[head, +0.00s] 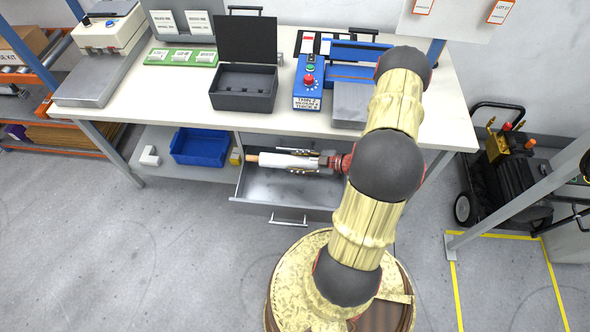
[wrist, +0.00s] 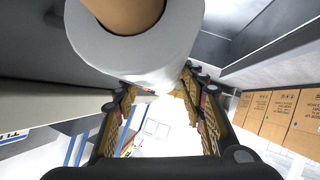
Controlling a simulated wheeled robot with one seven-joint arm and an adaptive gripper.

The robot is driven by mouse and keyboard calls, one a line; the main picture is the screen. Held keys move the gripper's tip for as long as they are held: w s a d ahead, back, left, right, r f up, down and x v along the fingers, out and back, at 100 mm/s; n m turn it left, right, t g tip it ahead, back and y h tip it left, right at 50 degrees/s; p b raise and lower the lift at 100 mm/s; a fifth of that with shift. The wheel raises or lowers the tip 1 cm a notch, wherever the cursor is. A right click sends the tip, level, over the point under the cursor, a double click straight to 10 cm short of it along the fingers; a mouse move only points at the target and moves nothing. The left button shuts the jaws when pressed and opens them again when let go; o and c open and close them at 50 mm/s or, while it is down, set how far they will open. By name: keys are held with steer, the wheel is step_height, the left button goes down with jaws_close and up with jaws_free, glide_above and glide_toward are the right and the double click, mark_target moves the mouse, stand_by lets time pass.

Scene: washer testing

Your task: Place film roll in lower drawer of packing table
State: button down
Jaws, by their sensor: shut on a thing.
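The film roll is a white cylinder with a tan core end; it lies level across the head view (head: 282,161) and fills the top of the wrist view (wrist: 135,58). My gripper (head: 308,162) is shut on its right part, with the fingers on either side of it in the wrist view (wrist: 158,92). The roll is over the open grey metal drawer (head: 275,188) of the packing table (head: 150,97). The drawer is pulled out and its visible floor is bare. I cannot tell the exact height of the roll above that floor.
A blue bin (head: 200,147), a white block and a yellow block sit on the shelf left of the drawer. A black open case (head: 243,90) and a blue device (head: 308,85) stand on the tabletop. A black cart (head: 500,170) stands at right.

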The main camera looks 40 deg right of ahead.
steer(key=w+d+f+b, duration=0.2)
steer(key=d+f+b, duration=0.1)
steer(key=f, duration=0.6)
steer(key=shift+w+f+b, duration=0.25)
steer(key=shift+w+b, duration=0.1)
steer(key=shift+b, duration=0.25)
steer(key=shift+f+b, duration=0.3)
steer(key=shift+f, duration=0.1)
steer(key=shift+f, duration=0.25)
steer(key=c, duration=1.1)
jaws_free()
